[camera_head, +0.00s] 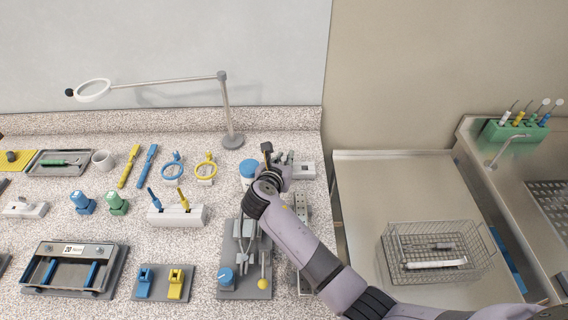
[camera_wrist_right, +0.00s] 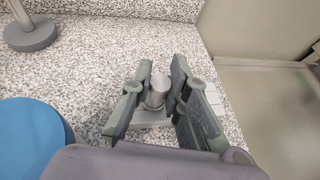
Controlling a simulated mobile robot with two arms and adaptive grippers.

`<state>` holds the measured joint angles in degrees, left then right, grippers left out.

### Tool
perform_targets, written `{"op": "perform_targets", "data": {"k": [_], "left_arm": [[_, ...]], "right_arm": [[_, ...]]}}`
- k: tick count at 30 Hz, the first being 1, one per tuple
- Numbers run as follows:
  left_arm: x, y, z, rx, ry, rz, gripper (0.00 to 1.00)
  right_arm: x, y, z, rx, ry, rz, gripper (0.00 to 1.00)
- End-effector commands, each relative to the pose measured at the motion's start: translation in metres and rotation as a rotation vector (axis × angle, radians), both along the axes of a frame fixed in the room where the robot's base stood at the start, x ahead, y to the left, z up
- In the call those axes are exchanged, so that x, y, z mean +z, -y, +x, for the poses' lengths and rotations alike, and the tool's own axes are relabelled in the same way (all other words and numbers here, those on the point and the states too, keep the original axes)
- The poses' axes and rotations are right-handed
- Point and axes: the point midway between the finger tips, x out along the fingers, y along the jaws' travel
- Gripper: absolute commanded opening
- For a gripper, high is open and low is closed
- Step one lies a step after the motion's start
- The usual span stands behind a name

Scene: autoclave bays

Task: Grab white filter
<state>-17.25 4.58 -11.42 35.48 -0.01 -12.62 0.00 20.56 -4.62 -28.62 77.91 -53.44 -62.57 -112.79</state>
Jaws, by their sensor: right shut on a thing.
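My right gripper (camera_head: 279,160) is over the counter's back right part. In the right wrist view, its two fingers (camera_wrist_right: 158,100) stand on either side of a small pale grey-white cylindrical piece, which I take to be the white filter (camera_wrist_right: 157,90). The fingers are shut on it. The piece stands upright at a pale grey base (camera_wrist_right: 150,118) on the speckled counter; I cannot tell whether it is clear of the base. In the head view the gripper and wrist largely hide the piece. My left gripper is not in view.
A blue round-topped container (camera_head: 248,170) is close left of the gripper; its blue top (camera_wrist_right: 30,140) shows large in the wrist view. The magnifier lamp's base (camera_head: 231,142) is behind. A wire basket (camera_head: 435,255) sits in the steel area at right.

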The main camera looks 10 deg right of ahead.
Motion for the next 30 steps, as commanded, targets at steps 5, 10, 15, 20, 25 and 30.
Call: {"op": "perform_targets", "data": {"k": [5,10,15,20,25,30], "left_arm": [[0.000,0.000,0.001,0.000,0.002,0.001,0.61],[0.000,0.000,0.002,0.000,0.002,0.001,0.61],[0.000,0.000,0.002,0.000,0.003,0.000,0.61],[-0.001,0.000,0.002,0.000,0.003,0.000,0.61],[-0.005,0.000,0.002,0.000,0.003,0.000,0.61],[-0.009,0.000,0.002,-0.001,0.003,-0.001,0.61]], "right_arm": [[0.000,0.000,0.000,0.000,0.000,0.000,0.00],[0.005,0.000,0.000,-0.001,0.002,0.001,0.00],[0.024,0.000,0.001,0.000,0.005,0.001,0.00],[0.059,0.000,0.001,0.000,0.009,0.004,0.00],[0.110,0.000,0.001,0.000,0.010,0.005,0.00],[0.155,0.000,0.001,0.000,0.008,0.002,0.00]]}}
